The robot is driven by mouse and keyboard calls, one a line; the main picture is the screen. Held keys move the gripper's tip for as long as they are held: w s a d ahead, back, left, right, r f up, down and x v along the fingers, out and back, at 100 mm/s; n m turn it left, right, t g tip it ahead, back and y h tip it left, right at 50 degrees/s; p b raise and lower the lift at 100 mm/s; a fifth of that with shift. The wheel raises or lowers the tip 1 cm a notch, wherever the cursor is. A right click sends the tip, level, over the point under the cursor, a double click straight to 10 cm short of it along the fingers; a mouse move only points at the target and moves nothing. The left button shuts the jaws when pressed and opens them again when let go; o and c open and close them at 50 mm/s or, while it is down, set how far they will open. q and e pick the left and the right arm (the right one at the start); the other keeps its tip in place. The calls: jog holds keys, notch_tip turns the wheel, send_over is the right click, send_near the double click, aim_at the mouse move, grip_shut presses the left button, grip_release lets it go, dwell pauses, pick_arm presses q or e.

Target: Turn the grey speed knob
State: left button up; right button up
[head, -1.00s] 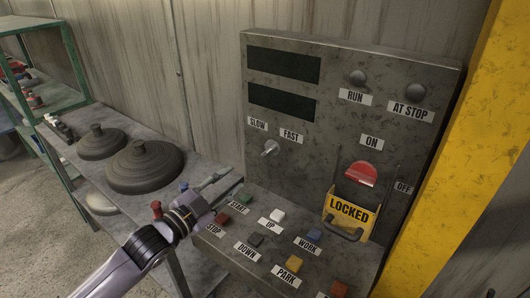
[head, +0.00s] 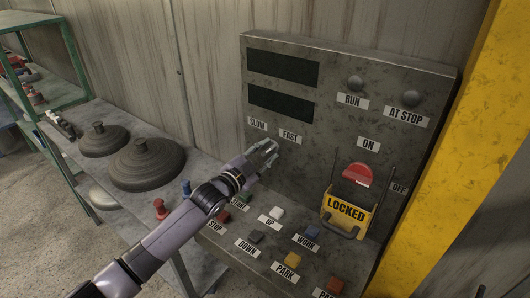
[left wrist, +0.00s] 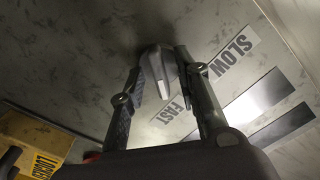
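The grey speed knob (left wrist: 158,78) shows in the left wrist view as a rounded grip with a pale pointer mark, beside the SLOW and FAST labels. My left gripper (left wrist: 161,72) has one finger on each side of it, with the tips close to its sides. I cannot tell whether both fingers touch it. My right gripper is not in view.
The grey control panel (head: 325,125) has several coloured buttons on its sloped lower face. A yellow LOCKED guard (head: 346,210) with a red switch (head: 357,174) is at its right. A shelf with dark domed lids (head: 147,163) stands left. A yellow post (head: 455,150) is at right.

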pick_arm(q)
jog(key=shift+c, duration=0.5)
grip_shut()
